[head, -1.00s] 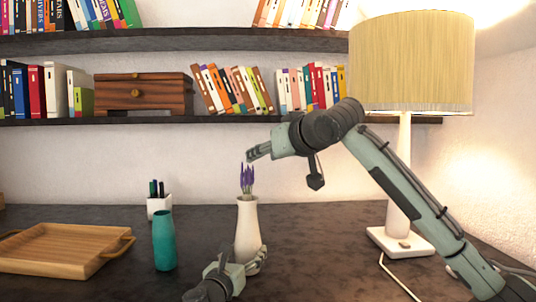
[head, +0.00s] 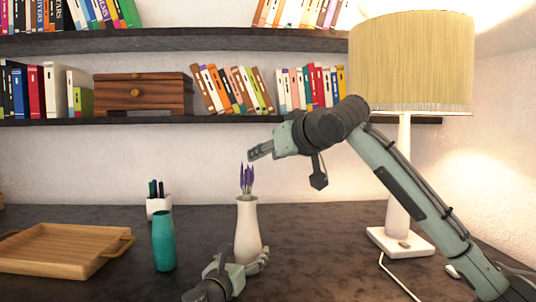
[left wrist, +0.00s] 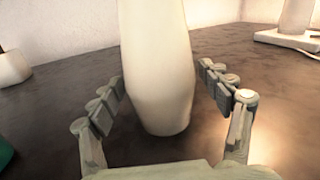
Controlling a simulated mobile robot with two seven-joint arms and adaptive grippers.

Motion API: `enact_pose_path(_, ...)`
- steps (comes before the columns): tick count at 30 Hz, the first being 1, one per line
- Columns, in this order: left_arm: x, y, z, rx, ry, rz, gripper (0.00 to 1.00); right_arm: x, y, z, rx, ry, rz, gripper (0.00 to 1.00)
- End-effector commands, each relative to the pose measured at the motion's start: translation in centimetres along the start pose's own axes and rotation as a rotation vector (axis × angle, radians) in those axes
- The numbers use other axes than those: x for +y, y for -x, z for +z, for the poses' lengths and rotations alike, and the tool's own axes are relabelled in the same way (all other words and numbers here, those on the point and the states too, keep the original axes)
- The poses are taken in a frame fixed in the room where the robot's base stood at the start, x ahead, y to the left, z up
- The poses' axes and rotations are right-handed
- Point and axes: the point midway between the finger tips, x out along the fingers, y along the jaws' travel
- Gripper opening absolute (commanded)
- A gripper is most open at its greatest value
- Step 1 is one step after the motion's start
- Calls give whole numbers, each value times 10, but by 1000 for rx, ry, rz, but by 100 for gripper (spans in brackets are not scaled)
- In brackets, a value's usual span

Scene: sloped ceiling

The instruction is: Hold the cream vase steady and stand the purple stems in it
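The cream vase (head: 247,232) stands upright on the dark tabletop. The purple stems (head: 247,180) stand in its mouth, with their flower tips above the rim. My left gripper (head: 262,262) is low at the vase's base. In the left wrist view its fingers (left wrist: 162,80) are spread on either side of the vase (left wrist: 158,60), with a narrow gap at the right finger. My right gripper (head: 253,153) is above the stems and apart from them, holding nothing. Its fingers overlap from this side, so their opening is unclear.
A teal vase (head: 164,242) and a white pen cup (head: 158,208) stand left of the cream vase. A wooden tray (head: 62,262) lies at far left. A lamp (head: 400,215) stands at right, its cord on the table. Shelves with books (head: 235,88) run behind.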

Motion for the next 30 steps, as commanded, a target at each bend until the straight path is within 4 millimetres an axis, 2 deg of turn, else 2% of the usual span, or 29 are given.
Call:
enact_pose_path(10, 0, 1, 0, 0, 0, 0, 87, 0, 0, 0, 0, 0, 0, 42)
enact_pose_path(14, 1, 10, -1, 1, 1, 0, 87, 0, 0, 0, 0, 0, 0, 42)
enact_pose_path(17, 1, 26, -1, 1, 0, -1, 87, 0, 0, 0, 0, 0, 0, 42)
enact_pose_path(24, 0, 79, -2, 2, 1, -1, 87, 0, 0, 0, 0, 0, 0, 42)
enact_pose_path(30, 0, 110, -1, 2, 1, 0, 87, 0, 0, 0, 0, 0, 0, 42)
